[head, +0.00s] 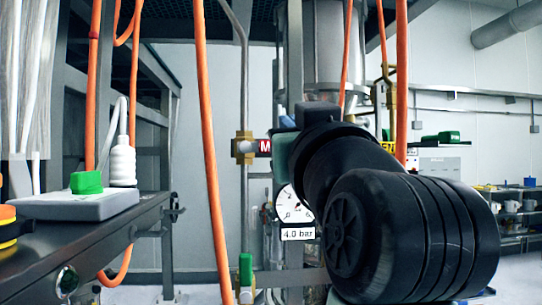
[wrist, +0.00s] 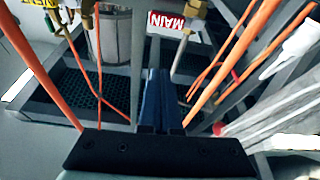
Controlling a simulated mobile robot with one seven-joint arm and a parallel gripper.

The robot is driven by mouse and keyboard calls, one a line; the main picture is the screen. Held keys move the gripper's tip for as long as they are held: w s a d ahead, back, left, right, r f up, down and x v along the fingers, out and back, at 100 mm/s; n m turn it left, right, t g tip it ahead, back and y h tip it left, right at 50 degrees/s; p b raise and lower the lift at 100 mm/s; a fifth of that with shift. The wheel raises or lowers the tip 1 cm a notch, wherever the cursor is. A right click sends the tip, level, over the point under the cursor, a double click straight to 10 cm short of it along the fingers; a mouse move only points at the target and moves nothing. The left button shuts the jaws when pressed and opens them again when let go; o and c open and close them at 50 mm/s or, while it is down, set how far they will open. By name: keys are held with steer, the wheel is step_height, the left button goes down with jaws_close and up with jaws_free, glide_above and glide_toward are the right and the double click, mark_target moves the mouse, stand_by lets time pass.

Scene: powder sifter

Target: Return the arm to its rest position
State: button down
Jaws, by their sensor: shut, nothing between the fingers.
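My arm (head: 405,235) fills the lower right of the head view, with its dark rounded links raised in front of the pipework. My gripper (wrist: 160,74) shows in the wrist view as two narrow blue fingers side by side, shut with nothing between them. The dark bar of its mount crosses the bottom of that view. The fingers are not clearly visible in the head view. In the wrist view they point toward pipes and frame bars, and I cannot tell how far off these are.
Orange hoses (head: 209,150) hang left of my arm. A pressure gauge (head: 291,205), labelled 4.0 bar, is partly behind it. A red MAIN tag (head: 264,147) sits by a brass valve (head: 243,148). A dark bench (head: 95,240) with a grey box (head: 75,205) stands left.

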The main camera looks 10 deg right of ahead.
steer(key=s+a+f+t, duration=0.2)
steer(key=s+a, duration=0.2)
steer(key=s, duration=0.3)
steer(key=s+a+f+m+t+b, duration=0.1)
steer(key=s+a+f+t, duration=0.2)
steer(key=s, duration=0.4)
steer(key=shift+a+f+m+t+h, duration=0.15)
steer(key=shift+a+m+t+h, duration=0.15)
steer(key=shift+a+h, duration=0.15)
